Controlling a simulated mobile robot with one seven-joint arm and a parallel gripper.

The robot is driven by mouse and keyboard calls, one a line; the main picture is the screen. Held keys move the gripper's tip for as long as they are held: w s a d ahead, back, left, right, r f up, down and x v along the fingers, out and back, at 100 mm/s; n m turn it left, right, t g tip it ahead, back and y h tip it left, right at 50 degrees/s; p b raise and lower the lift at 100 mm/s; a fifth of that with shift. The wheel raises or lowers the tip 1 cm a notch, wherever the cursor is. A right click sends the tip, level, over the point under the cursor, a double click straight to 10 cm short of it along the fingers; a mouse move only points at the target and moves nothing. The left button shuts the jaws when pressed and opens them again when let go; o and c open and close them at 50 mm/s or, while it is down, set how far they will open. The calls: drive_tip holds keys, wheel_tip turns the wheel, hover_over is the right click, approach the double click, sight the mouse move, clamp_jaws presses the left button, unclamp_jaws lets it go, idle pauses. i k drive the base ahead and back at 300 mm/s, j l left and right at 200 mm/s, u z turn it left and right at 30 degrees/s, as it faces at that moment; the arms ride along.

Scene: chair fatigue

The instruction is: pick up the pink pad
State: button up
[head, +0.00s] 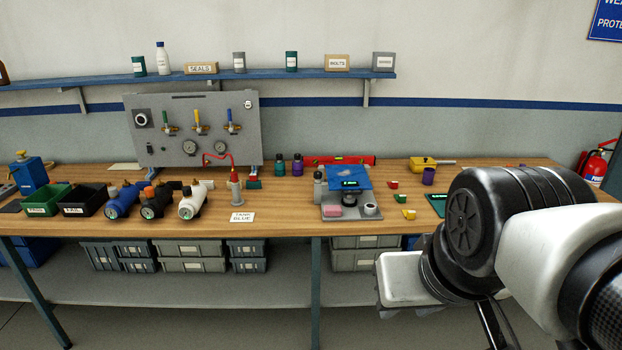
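A small pinkish flat piece (332,210), which looks like the pink pad, lies at the front left of a grey tray (352,216) on the workbench. It is small in the picture, so its exact shape is hard to tell. My gripper (405,312) is at the lower right, in front of the bench edge and nearer to me than the tray. It is apart from the pad. Its fingers are mostly hidden or too unclear to show whether they are open.
A blue sheet (349,177) stands over the tray's back. A grey bottle (318,188) stands at its left, with small red (393,184) and yellow (409,214) blocks at its right. A label card (242,217) and several valve-like parts lie left. Bare wood shows between.

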sight(332, 210)
drive_tip(key=i+j, duration=0.1)
drive_tip(key=i, duration=2)
